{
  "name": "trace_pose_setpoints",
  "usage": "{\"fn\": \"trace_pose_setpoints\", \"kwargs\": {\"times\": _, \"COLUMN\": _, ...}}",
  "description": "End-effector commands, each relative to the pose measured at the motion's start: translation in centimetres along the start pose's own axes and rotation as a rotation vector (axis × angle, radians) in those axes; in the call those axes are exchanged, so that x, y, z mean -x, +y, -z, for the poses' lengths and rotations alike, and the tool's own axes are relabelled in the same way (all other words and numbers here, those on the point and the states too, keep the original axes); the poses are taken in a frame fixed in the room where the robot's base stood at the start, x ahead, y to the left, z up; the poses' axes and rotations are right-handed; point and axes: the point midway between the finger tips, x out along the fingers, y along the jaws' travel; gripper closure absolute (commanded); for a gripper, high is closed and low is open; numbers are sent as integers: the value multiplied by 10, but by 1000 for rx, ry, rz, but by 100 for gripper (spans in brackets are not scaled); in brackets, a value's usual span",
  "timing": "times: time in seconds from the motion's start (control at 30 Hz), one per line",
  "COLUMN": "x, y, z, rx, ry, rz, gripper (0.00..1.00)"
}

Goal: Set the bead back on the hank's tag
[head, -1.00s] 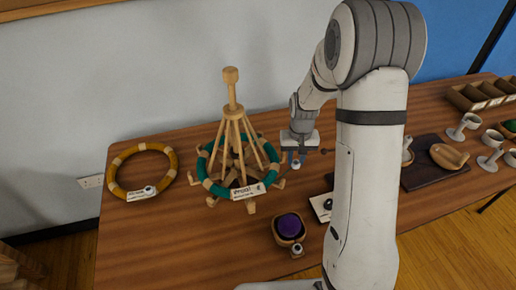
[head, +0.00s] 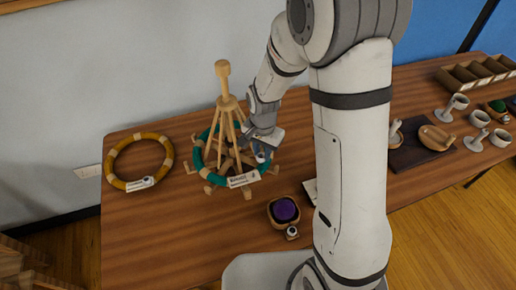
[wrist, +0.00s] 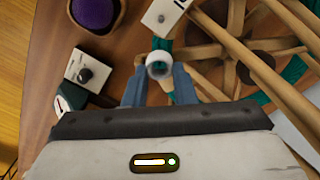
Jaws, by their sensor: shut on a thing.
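The teal hank (head: 187,160) is looped around a wooden swift (head: 222,75). Its white tag (head: 241,181) lies at the front of the hank and also shows at the top of the wrist view (wrist: 165,14). My gripper (head: 262,152) is shut on a white bead (wrist: 158,66), with one finger on each side of it. The bead shows in the head view (head: 261,157) just above and right of the tag, apart from it in the wrist view. The bead's exact height above the hank is hard to tell.
A yellow hank (head: 112,165) with a tag and bead lies at left. A wooden bowl (head: 272,212) holds a purple ball (head: 285,209). A card with a dark knob (wrist: 85,70) lies near it. The swift's wooden legs stand close beside my gripper. Cups stand at far right.

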Motion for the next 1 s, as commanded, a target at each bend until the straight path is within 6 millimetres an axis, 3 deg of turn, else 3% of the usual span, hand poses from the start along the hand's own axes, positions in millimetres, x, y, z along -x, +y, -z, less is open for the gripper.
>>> {"fn": "trace_pose_setpoints", "kwargs": {"times": 0.1, "x": 12, "y": -4, "z": -22, "rx": -105, "ry": 0, "rz": 0, "gripper": 97}}
{"fn": "trace_pose_setpoints", "kwargs": {"times": 0.23, "x": 14, "y": -6, "z": -33, "rx": -175, "ry": -1, "rz": 0, "gripper": 97}}
{"fn": "trace_pose_setpoints", "kwargs": {"times": 0.57, "x": 4, "y": -6, "z": -36, "rx": -194, "ry": -1, "rz": 0, "gripper": 97}}
{"fn": "trace_pose_setpoints", "kwargs": {"times": 1.0, "x": -26, "y": -6, "z": -36, "rx": -192, "ry": -1, "rz": -1, "gripper": 97}}
